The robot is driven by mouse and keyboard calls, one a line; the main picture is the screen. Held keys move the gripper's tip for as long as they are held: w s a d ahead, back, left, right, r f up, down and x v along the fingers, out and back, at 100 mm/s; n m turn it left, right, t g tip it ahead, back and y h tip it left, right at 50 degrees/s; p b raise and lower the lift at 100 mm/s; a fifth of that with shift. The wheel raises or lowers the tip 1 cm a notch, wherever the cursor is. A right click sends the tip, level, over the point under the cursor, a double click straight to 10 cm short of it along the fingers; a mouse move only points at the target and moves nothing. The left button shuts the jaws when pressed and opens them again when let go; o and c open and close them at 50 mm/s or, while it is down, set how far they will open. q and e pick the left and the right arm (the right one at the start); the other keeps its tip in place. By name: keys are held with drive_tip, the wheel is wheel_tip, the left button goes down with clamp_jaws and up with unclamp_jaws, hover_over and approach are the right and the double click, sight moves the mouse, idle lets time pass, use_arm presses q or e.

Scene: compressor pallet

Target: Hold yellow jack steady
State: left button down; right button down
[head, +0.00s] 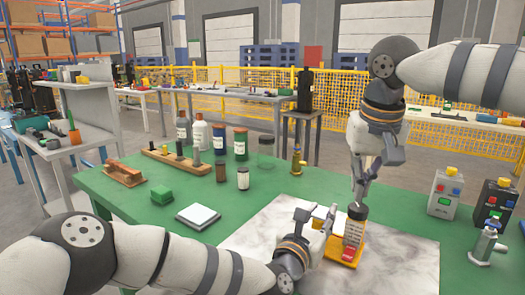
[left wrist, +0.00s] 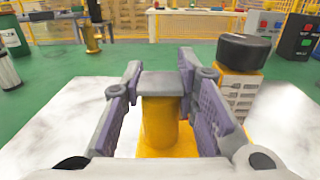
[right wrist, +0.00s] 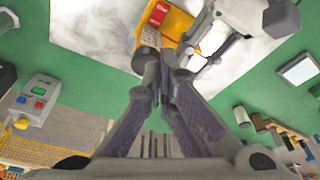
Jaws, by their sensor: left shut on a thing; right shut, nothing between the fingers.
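The yellow jack (head: 345,256) stands on the pale marbled mat (head: 405,258).
Bottles and jars stand behind. Two button boxes (head: 444,192) (head: 494,202) and a metal fitting (head: 486,245) stand at right. The mat around the jack is mostly clear.

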sight(358, 211)
drive_tip(key=d+f, duration=0.3)
drive_tip(key=f, duration=0.3)
drive_tip(key=shift+w+d+f, duration=0.2)
drive_tip(key=shift+d+f, duration=0.05)
drive_tip(key=shift+d, duration=0.05)
idle(0.7)
drive_tip(key=shift+a+f, duration=0.1)
drive_tip(key=shift+a, duration=0.25)
drive_tip(key=shift+w+a, duration=0.15)
drive_tip(key=shift+a, duration=1.1)
